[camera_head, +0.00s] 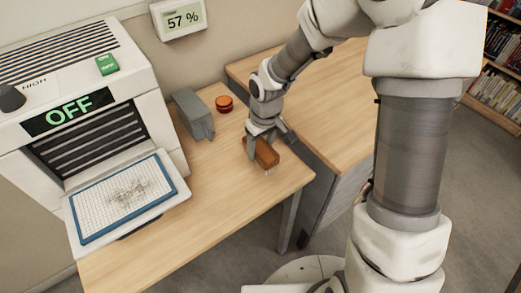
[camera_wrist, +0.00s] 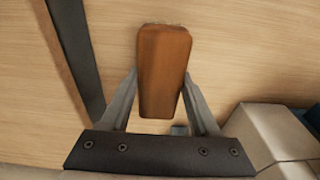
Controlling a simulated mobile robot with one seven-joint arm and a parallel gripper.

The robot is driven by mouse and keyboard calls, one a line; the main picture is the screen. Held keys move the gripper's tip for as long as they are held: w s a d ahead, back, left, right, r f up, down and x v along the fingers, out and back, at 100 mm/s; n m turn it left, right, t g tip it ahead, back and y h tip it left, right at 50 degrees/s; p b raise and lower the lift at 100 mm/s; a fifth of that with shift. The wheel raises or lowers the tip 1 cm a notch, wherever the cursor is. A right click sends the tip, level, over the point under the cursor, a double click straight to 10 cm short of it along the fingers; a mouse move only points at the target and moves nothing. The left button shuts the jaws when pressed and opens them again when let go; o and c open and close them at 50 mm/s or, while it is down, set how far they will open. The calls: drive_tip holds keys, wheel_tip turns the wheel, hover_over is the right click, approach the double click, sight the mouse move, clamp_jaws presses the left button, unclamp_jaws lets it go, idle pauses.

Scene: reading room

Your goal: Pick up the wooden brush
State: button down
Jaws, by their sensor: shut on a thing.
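The wooden brush (camera_head: 265,154) is a brown block with pale bristles showing at its lower edge, near the right front part of the wooden table. My gripper (camera_head: 262,147) is over it with its fingers on either side of it. In the wrist view the brush (camera_wrist: 163,70) sits between the two fingers of my gripper (camera_wrist: 161,85), which are shut on it. I cannot tell whether the bristles touch the table.
A grey box-like object (camera_head: 193,115) and a round orange-red item (camera_head: 224,103) stand behind the brush on the table (camera_head: 205,200). A white machine (camera_head: 75,85) showing "OFF" is at left, with a blue-framed mesh tray (camera_head: 124,198). A second wooden-topped desk (camera_head: 335,110) adjoins at right.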

wheel_tip(320, 180, up, 2)
drive_tip(key=shift+w+r, duration=0.1)
drive_tip(key=shift+r, duration=0.15)
drive_tip(key=s+d+r+p, duration=0.2)
drive_tip(key=d+r, duration=0.4)
drive_tip(key=d, duration=0.5)
drive_tip(key=shift+s+d+p, duration=0.2)
drive_tip(key=shift+s+p, duration=0.2)
drive_tip(key=shift+p, duration=0.45)
drive_tip(key=shift+r, duration=0.1)
drive_tip(key=c, duration=0.8)
unclamp_jaws()
drive_tip(key=c, duration=0.5)
